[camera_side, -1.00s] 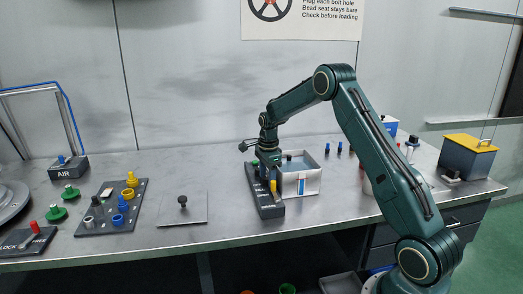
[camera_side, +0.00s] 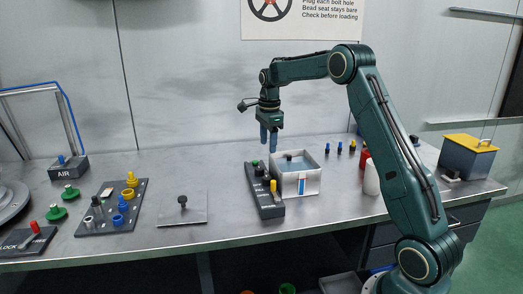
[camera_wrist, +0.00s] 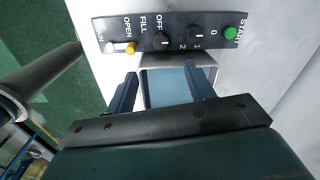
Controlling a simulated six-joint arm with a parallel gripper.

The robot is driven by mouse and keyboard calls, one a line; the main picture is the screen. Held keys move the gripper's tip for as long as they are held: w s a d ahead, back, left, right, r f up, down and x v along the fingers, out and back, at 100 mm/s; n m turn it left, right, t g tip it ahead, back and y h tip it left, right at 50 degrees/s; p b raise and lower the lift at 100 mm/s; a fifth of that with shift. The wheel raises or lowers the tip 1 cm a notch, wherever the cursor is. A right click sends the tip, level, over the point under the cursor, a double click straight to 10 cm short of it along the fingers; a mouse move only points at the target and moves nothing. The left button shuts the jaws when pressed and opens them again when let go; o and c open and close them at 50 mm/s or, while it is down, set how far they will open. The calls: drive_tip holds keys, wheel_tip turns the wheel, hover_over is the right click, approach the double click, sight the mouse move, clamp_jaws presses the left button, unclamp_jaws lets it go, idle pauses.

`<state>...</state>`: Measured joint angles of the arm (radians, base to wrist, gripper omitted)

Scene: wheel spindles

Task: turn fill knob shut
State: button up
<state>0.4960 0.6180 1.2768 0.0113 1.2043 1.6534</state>
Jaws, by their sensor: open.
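The dark control panel (camera_side: 267,206) stands at the left of the white water bin (camera_side: 297,185); it also shows at the top of the wrist view (camera_wrist: 180,22). In the wrist view the word FILL is printed between OFF and OPEN, near a black knob (camera_wrist: 163,40) and a yellow knob (camera_wrist: 130,48). I cannot tell for sure which one is the fill knob, nor its exact turn. My gripper (camera_side: 268,142) hangs fingers-down above the panel and bin, apart from both. Its fingers are spread with nothing between them in the wrist view (camera_wrist: 161,90).
A green START button (camera_wrist: 230,33) and a second black knob (camera_wrist: 195,32) sit on the same panel. A plate with a black knob (camera_side: 182,207) lies left. Red (camera_side: 365,158) and white (camera_side: 371,178) bottles stand right of the bin.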

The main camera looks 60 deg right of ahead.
drive_tip(key=s+a+r+n+t, duration=0.1)
drive_tip(key=s+a+r+n, duration=0.4)
drive_tip(key=a, duration=0.2)
drive_tip(key=s+a+r+n+t, duration=0.1)
drive_tip(key=s+a+r+n, duration=0.4)
drive_tip(key=a, duration=0.3)
drive_tip(key=shift+s+a+r+n, duration=0.15)
drive_tip(key=shift+s+r+n, duration=0.1)
drive_tip(key=shift+r+n, duration=0.25)
drive_tip(key=shift+r, duration=0.1)
